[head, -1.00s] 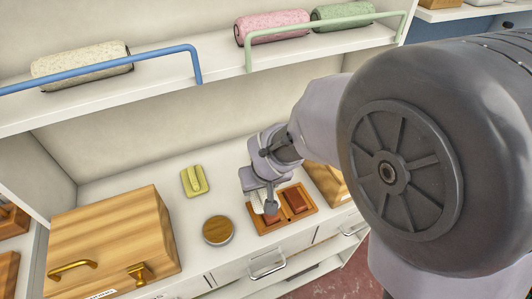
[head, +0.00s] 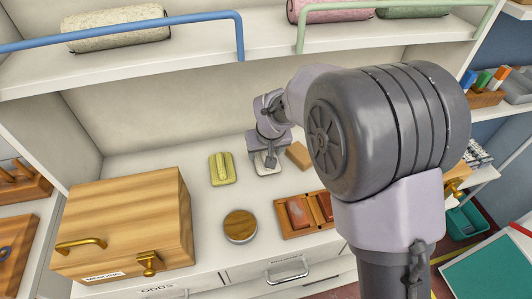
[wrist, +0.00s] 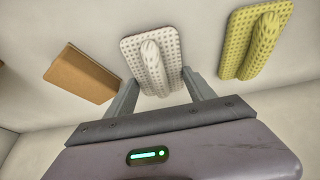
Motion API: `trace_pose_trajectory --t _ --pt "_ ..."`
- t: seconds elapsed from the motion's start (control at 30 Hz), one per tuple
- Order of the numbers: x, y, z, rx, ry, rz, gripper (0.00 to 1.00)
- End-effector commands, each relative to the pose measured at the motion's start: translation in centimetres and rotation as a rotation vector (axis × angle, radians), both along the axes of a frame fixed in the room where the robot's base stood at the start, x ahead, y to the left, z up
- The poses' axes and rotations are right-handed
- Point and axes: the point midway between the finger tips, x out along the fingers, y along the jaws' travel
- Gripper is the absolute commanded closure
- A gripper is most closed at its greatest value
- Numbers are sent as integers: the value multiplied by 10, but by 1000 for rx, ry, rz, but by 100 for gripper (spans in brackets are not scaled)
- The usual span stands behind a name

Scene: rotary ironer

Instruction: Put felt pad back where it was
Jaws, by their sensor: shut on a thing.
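The felt pad, a pale dotted pad with a raised ridge (wrist: 152,62), is in my gripper (wrist: 160,88) in the wrist view. The fingers stand on either side of its ridge. In the head view my gripper (head: 268,158) is near the back of the white counter, with the pad's pale edge under it. I cannot tell whether the pad touches the counter. A yellow pad (head: 221,169) of like shape lies just left of it in the head view and at the right in the wrist view (wrist: 256,40).
A tan block (head: 299,155) lies right of my gripper. Nearer the front are a wooden tray (head: 285,233) with reddish blocks and a round wooden-topped piece (head: 240,226). A wooden box (head: 125,225) stands left. A shelf (head: 210,65) with rolls and rails hangs above.

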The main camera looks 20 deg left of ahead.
Motion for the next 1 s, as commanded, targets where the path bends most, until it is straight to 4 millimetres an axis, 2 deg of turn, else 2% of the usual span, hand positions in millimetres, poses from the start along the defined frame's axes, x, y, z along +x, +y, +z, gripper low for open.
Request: trace_pose_trajectory --t 0.3,0.33,0.43,0.77,0.87,1.0 --pt "0 0 -4 1 -2 0 75" --pt "0 0 -4 1 -1 0 35" --pt "0 0 -3 1 -2 0 16" --pt "0 0 1 1 -2 0 16" --pt "-5 -3 19 2 -3 0 16" --pt "-18 -11 59 3 -5 0 16"
